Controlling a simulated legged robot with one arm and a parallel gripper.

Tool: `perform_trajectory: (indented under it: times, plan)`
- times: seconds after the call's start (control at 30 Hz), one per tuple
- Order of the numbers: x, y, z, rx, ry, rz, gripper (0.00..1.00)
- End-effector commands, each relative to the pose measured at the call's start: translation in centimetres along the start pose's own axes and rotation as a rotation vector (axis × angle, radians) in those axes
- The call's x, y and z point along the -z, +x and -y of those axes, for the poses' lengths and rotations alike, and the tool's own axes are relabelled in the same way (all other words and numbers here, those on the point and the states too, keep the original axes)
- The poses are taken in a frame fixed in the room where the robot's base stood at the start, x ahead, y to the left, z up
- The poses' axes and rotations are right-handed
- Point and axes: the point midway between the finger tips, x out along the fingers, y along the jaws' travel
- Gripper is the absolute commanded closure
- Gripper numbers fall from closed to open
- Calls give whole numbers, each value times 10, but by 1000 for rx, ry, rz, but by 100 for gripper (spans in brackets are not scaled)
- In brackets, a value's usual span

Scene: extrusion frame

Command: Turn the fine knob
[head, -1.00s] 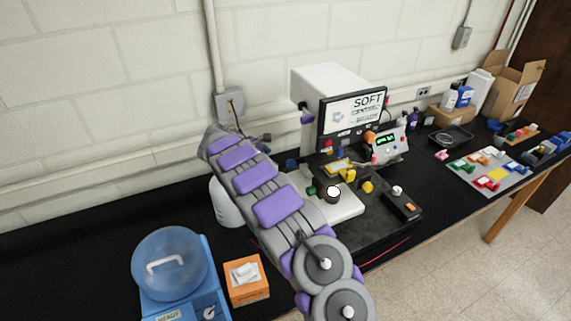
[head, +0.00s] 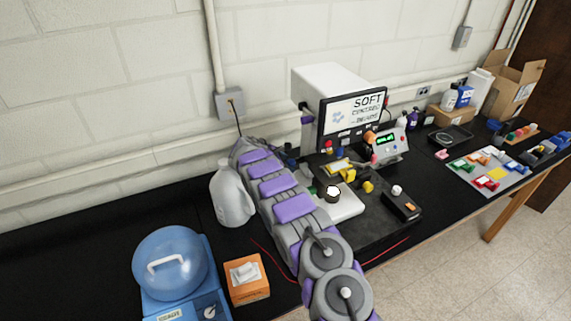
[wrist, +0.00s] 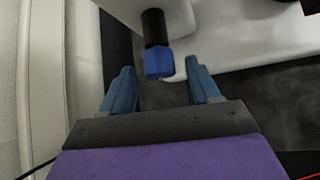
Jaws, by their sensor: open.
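A blue knob (wrist: 158,63) on a black shaft shows at the upper middle of the wrist view, beside a white body (wrist: 230,38). I see no label, so I cannot tell whether it is the fine knob. My gripper (wrist: 158,68) is open, with one blue finger on each side of the knob's end. I see no clear contact, and the jaws hold nothing. In the head view my arm reaches to the left side of the white machine with a screen (head: 350,112). My gripper cannot be made out there.
A white jug (head: 232,197) stands close to the left of my arm. A blue-lidded device (head: 170,262) and an orange tissue box (head: 246,280) are at the front left. A control box (head: 388,146) and small coloured parts lie right of my arm. The wall is close behind.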

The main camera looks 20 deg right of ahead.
Motion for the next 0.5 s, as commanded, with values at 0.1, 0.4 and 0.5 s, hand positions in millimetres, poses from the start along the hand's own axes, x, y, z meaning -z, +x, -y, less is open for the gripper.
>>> perform_trajectory:
  times: [0.1, 0.4, 0.5]
  plan:
    - [0, 0, 0, 0, 0, 0, 39]
    - [0, 0, 0, 0, 0, 0, 65]
    - [0, 0, 0, 0, 0, 0, 74]
